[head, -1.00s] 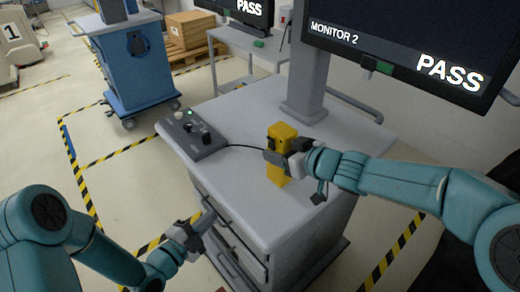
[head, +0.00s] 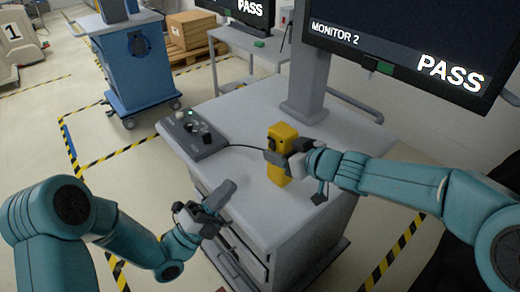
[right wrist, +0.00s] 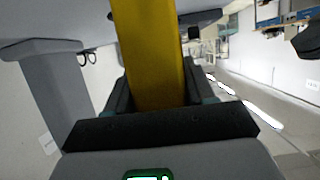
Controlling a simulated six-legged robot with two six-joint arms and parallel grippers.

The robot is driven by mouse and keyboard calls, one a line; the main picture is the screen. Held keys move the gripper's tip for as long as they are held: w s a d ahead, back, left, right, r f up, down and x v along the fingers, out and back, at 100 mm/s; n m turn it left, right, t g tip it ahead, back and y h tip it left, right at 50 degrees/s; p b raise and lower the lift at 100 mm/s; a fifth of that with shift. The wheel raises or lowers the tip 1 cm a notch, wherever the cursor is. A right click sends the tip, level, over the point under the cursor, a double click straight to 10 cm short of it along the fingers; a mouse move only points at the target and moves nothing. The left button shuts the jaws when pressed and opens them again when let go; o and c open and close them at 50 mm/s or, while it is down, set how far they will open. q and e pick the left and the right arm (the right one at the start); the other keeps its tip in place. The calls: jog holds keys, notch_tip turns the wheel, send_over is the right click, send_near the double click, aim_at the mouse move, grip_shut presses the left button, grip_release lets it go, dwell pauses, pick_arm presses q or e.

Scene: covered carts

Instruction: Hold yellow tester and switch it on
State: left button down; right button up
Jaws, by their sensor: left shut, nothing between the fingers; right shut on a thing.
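The yellow tester (head: 282,139) stands upright on the grey cart top (head: 245,197). My right gripper (head: 277,158) is shut on it from the right side; the yellow body also fills the gap between the fingers in the right wrist view (right wrist: 152,60). A cable runs from behind the tester to a grey control box (head: 192,133) with several knobs at the cart's left edge. My left gripper (head: 222,198) is shut and empty, in front of the cart's left edge, apart from the tester. The tester's switch cannot be made out.
A large monitor (head: 400,45) reading "MONITOR 2" and "PASS" stands on a post at the back of the cart. Drawers are on the cart's front. A blue cart (head: 138,65) and a pallet with a box (head: 190,32) stand farther back.

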aim_at(270, 140)
pick_arm(q)
jog(key=x, duration=1.2)
pick_arm(e)
jog(key=shift+f, duration=0.15)
pick_arm(q)
jog(key=shift+w+d+r, duration=0.15)
jog(key=shift+d+r, duration=0.05)
jog(key=shift+r, duration=0.05)
jog(key=s+a+f, duration=0.2)
jog(key=s+a, duration=0.7)
jog(key=shift+s+a+f, duration=0.2)
jog(key=shift+s+a, duration=0.2)
pick_arm(e)
jog(key=o, duration=1.4)
